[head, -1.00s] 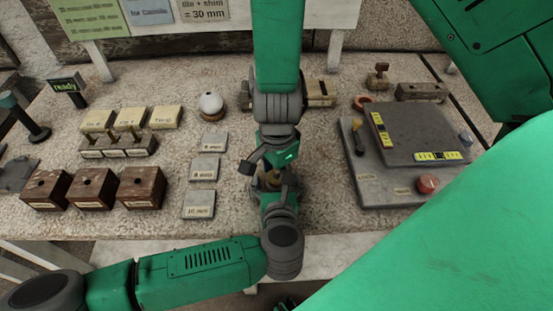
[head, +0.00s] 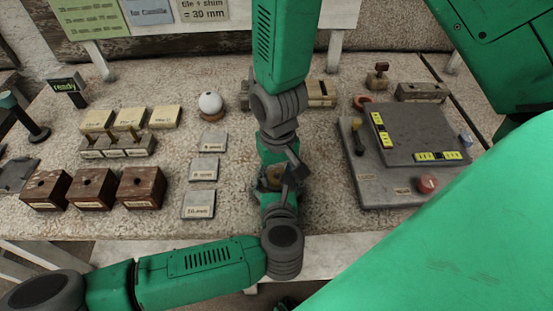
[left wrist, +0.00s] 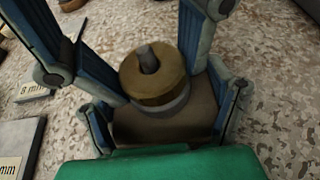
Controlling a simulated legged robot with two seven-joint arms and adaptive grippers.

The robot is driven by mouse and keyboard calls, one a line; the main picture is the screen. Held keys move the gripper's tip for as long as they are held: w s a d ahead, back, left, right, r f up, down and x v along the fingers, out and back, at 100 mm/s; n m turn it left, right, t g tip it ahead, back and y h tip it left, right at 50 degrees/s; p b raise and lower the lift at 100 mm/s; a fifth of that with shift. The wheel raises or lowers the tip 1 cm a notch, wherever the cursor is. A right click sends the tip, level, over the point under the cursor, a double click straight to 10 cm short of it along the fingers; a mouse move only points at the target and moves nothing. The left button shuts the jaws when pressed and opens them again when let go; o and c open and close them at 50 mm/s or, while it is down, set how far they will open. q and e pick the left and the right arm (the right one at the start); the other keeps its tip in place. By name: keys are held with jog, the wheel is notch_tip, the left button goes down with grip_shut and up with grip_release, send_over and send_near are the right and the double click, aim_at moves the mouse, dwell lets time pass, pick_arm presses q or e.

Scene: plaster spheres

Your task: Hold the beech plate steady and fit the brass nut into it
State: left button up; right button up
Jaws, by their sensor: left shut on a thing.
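A round brass nut (left wrist: 155,78) with a grey pin in its centre sits on a grey ring over a flat brown piece (left wrist: 165,125), which looks like the beech plate. In the head view the nut (head: 274,176) shows between my two grippers, partly covered. My left gripper (head: 277,192) comes from the near side and is shut on the brown plate. My right gripper (head: 276,163) reaches down from the far side, close to the nut. Its fingertips are largely hidden, and I cannot tell whether it touches the nut or whether the nut is fully seated.
Marked tiles (head: 203,169) lie left of the grippers, with dark wooden blocks (head: 141,188) farther left. A white ball (head: 210,104) stands behind them. A grey slab (head: 410,135) with yellow levels lies to the right. Bare table separates the slab from the grippers.

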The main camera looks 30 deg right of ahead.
pick_arm(q)
jog(key=shift+r, duration=0.1)
pick_arm(e)
jog(key=shift+c, duration=0.4)
jog(key=m, duration=0.4)
jog(key=shift+m, duration=0.3)
jog(key=m, duration=1.3)
jog(key=o, duration=1.3)
jog(key=shift+o, duration=0.2)
